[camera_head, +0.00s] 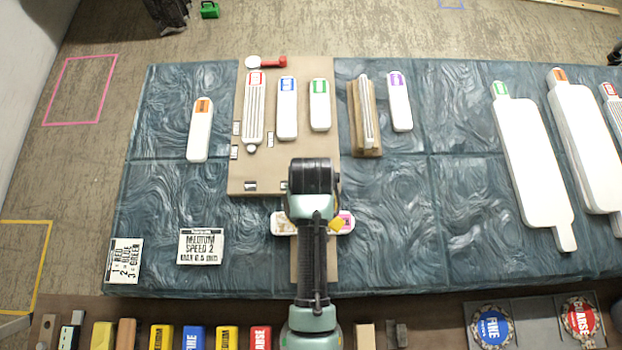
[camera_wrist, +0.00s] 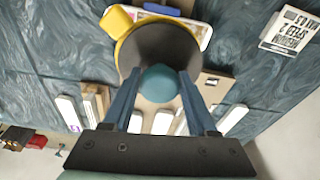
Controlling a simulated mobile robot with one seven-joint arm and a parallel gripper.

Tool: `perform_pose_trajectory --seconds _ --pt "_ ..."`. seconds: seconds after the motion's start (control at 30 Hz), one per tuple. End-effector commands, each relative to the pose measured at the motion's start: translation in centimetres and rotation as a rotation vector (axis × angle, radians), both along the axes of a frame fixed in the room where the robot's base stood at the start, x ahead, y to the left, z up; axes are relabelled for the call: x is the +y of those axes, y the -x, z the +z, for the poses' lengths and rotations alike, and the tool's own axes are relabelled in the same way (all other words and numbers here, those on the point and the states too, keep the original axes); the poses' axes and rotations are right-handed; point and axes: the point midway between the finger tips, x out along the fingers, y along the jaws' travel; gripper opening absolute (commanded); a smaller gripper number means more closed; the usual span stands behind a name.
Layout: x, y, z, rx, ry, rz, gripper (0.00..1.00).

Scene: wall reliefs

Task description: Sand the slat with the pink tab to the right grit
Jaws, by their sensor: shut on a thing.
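The slat with the pink tab (camera_head: 346,222) lies crosswise on a light brown board (camera_head: 302,266), its middle hidden under my arm. It also shows in the wrist view (camera_wrist: 207,36), partly behind a round tool. My gripper (camera_wrist: 160,88) is shut on the teal knob of this sander (camera_wrist: 140,50), which has a dark round body with a yellow rim and a yellow block at its side. The sander overlaps the slat; I cannot tell whether they touch. In the head view the arm hides most of the gripper. A sign (camera_head: 202,246) reads "MEDIUM SPEED 2".
A colour-number sign (camera_head: 125,261) lies at left. Slats with red (camera_head: 253,112), blue (camera_head: 287,112) and green (camera_head: 320,108) tabs lie beyond my arm. Blocks marked FINE (camera_head: 193,338) and COARSE (camera_head: 261,338) line the near edge, with blue (camera_head: 490,326) and red (camera_head: 580,318) discs at right.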

Motion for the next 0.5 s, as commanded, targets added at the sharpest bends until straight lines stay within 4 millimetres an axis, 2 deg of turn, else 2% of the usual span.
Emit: perform_pose_trajectory --seconds 0.03,0.3,0.5 --pt "-0.1 0.5 0.6 0.008 0.0 0.013 0.0" --pt "0.0 1.8 -1.2 0.006 -0.003 0.074 0.0" --pt "0.0 2.0 -2.3 0.004 -0.004 0.085 0.0"
